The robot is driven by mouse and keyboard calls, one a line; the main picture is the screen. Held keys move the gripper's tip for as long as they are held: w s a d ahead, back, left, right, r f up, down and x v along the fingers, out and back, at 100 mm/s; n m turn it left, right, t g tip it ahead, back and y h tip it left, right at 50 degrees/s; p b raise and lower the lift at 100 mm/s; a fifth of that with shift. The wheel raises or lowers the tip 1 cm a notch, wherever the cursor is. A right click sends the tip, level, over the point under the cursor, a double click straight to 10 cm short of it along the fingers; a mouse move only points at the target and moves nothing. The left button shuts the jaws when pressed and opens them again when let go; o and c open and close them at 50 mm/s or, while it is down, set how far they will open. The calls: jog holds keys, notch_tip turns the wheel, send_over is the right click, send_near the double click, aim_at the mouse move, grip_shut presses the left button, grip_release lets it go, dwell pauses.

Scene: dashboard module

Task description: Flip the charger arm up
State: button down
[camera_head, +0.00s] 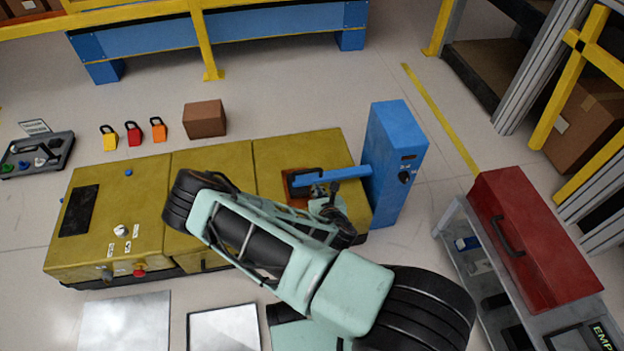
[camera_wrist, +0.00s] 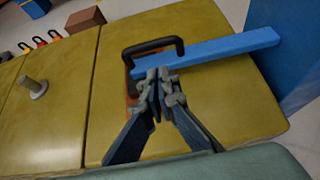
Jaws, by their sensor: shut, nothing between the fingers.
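The blue charger arm (camera_head: 333,176) reaches left from the blue charger box (camera_head: 397,150) and lies roughly level over the yellow vehicle top. In the wrist view the charger arm (camera_wrist: 215,55) runs from the blue box at right to a black handle (camera_wrist: 152,43). My gripper (camera_wrist: 158,76) is shut and empty, its fingertips close to the near edge of the charger arm beside the handle. I cannot tell whether they touch it. In the head view my own arm partly hides the gripper (camera_head: 322,192). An orange part (camera_wrist: 132,88) lies under the handle, partly hidden.
The long yellow vehicle (camera_head: 150,205) fills the middle. A red toolbox (camera_head: 535,240) stands on a cart at right. Several padlocks (camera_head: 133,134) and a brown box (camera_head: 205,119) lie behind the vehicle. A metal post (camera_wrist: 33,87) stands on the yellow top. Floor behind is mostly clear.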

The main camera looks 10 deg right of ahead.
aim_at(312, 178)
jog(key=b+x, duration=0.3)
jog(key=x, duration=0.7)
jog(key=shift+b, duration=0.3)
